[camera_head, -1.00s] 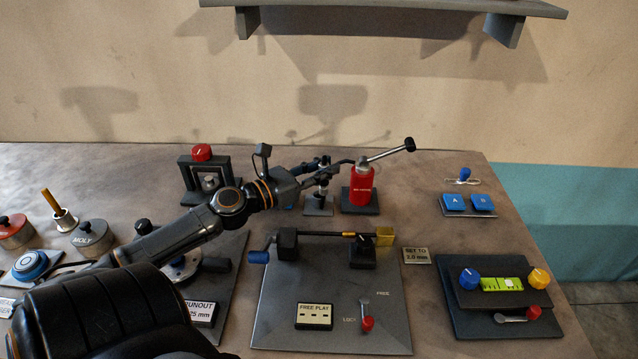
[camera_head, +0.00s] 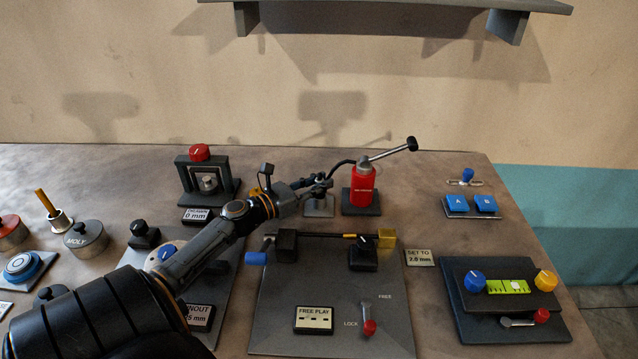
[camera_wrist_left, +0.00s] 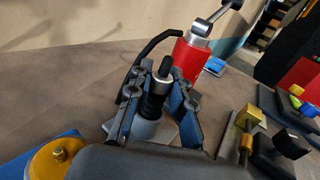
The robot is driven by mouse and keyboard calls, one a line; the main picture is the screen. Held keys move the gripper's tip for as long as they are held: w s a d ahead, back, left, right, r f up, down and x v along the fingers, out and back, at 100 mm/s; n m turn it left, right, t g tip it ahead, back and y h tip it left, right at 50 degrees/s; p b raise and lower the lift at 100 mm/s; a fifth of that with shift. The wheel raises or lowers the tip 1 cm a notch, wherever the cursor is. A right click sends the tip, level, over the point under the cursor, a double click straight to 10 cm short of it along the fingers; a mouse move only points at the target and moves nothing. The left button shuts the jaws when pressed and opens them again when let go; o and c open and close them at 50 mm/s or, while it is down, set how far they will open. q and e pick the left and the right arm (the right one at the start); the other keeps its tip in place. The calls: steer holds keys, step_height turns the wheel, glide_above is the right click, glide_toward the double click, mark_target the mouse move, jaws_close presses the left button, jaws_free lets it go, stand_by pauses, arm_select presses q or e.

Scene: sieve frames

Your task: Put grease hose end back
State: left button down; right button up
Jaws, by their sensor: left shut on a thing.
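The red grease pump (camera_head: 362,187) stands on a dark base behind the middle plate, with its lever up to the right. Its black hose (camera_head: 342,163) arches left toward my left gripper (camera_head: 318,183). In the left wrist view the hose (camera_wrist_left: 157,42) runs from the red pump (camera_wrist_left: 190,58) down behind the fingers. My left gripper (camera_wrist_left: 157,100) is shut on the black hose end (camera_wrist_left: 158,88), which has a metal collar and stands roughly upright over a small grey stand (camera_wrist_left: 150,130). The fingers hide whether the end sits in it. My right gripper is not in view.
The stand's base (camera_head: 320,206) is beside the pump. In front lies the free play plate (camera_head: 290,335) with a rod, blocks and a red-tipped lever. A red-knobbed frame (camera_head: 200,153) stands left. Blue A and B buttons (camera_head: 470,204) and a level fixture (camera_head: 505,287) are right.

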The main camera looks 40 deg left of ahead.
arm_select(q)
steer(key=c, duration=1.2)
jaws_free()
steer(key=shift+f, duration=0.1)
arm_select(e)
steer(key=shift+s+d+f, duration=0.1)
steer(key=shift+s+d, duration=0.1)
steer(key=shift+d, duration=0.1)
arm_select(q)
steer(key=shift+s, duration=0.25)
steer(key=p+v, duration=0.2)
steer(key=v, duration=0.4)
steer(key=shift+s+r, duration=0.2)
steer(key=shift+s+a+f, duration=0.1)
steer(key=shift+s+a, duration=0.05)
steer(key=shift+s, duration=0.1)
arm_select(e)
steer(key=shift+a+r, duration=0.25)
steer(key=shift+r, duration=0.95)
